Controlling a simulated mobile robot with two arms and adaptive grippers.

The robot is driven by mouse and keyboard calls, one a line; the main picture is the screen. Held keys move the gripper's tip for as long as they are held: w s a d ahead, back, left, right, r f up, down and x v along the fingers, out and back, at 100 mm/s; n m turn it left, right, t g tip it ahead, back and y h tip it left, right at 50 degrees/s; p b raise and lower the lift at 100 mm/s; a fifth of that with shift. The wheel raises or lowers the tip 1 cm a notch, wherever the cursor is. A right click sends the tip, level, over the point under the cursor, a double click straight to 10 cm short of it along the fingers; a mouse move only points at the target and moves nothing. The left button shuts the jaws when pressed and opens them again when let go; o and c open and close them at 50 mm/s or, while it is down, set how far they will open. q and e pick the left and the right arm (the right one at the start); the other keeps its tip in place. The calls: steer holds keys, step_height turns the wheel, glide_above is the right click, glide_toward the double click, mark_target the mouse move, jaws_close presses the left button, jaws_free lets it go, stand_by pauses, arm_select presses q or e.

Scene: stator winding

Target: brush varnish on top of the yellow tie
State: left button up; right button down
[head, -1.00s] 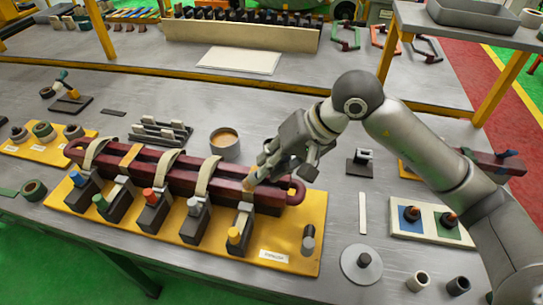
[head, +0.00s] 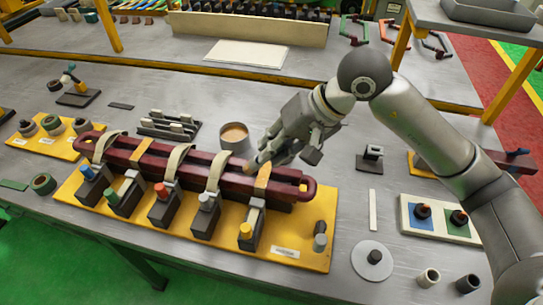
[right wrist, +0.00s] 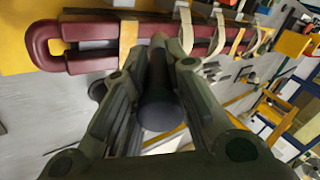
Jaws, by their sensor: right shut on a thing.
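The dark red coil (head: 285,190) lies along the yellow fixture board (head: 300,250), wrapped by several bands. The yellow tie (head: 262,180) crosses it near its right end and also shows in the right wrist view (right wrist: 128,38). My right gripper (head: 280,150) is shut on a brush with a dark handle (right wrist: 160,95). The brush's tan tip (head: 251,167) is close to the yellow tie, at the coil's far side; I cannot tell whether it touches. The varnish pot (head: 234,138) stands open just behind the coil. My left gripper is out of view.
Clamp posts with coloured knobs, such as the yellow knob (head: 246,230), line the coil's near side. A slotted rack (head: 168,128) stands behind it. A round plate (head: 373,262) and a framed tray (head: 437,220) lie to the right. The bench behind the pot is mostly clear.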

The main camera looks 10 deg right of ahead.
steer(key=shift+s+d+r, duration=0.1)
steer(key=shift+d+r, duration=0.05)
steer(key=shift+r, duration=0.25)
steer(key=shift+s+d+r, duration=0.1)
steer(key=shift+r, duration=0.3)
steer(key=shift+w+a+r+p, duration=0.1)
steer(key=shift+r+p, duration=0.35)
steer(key=shift+r, duration=1.05)
steer(key=shift+r+p, duration=0.3)
steer(key=shift+r, duration=0.15)
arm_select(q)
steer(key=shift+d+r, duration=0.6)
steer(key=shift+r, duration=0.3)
